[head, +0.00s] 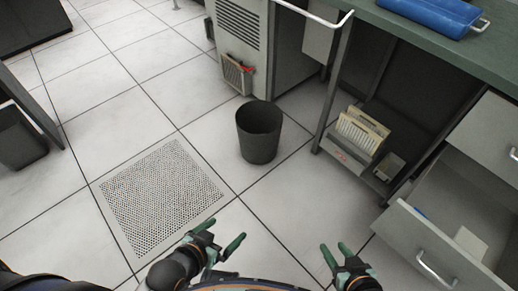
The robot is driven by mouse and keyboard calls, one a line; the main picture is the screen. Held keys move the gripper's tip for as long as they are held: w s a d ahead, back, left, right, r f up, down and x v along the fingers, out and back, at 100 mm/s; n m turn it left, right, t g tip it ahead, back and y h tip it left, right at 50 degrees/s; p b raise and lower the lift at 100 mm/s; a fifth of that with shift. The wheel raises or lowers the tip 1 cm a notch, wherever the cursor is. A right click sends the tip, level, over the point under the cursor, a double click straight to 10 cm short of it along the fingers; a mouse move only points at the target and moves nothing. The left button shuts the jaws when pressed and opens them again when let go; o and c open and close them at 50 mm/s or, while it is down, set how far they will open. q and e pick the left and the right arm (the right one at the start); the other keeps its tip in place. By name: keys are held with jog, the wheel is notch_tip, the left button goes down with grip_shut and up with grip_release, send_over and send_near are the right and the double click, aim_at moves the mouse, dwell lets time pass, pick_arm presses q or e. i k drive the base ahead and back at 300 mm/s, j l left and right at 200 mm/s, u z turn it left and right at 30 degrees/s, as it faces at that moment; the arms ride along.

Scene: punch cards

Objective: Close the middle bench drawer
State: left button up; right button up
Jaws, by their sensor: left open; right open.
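The pulled-out bench drawer (408,233) is at the lower right, below another drawer front (487,140). It stands well open, with a metal handle (435,270) on its grey front. A pale card or paper (470,243) and a small blue item lie inside. The drawer's lower right part is cut off by the picture edge. My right gripper (333,247) is open and empty, left of the drawer front and apart from it. My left gripper (226,233) is open and empty over the floor, further left.
The green bench top (430,38) carries a blue object (430,15). Under it, a crate (345,150) of cards stands on a low shelf. A dark bin (259,135) stands on the tiles. A perforated floor panel (160,198) lies left. Floor between bin and grippers is clear.

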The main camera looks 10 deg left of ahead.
aim_at(454, 190)
jog(key=k+j+z, duration=0.1)
jog(key=z, duration=1.65)
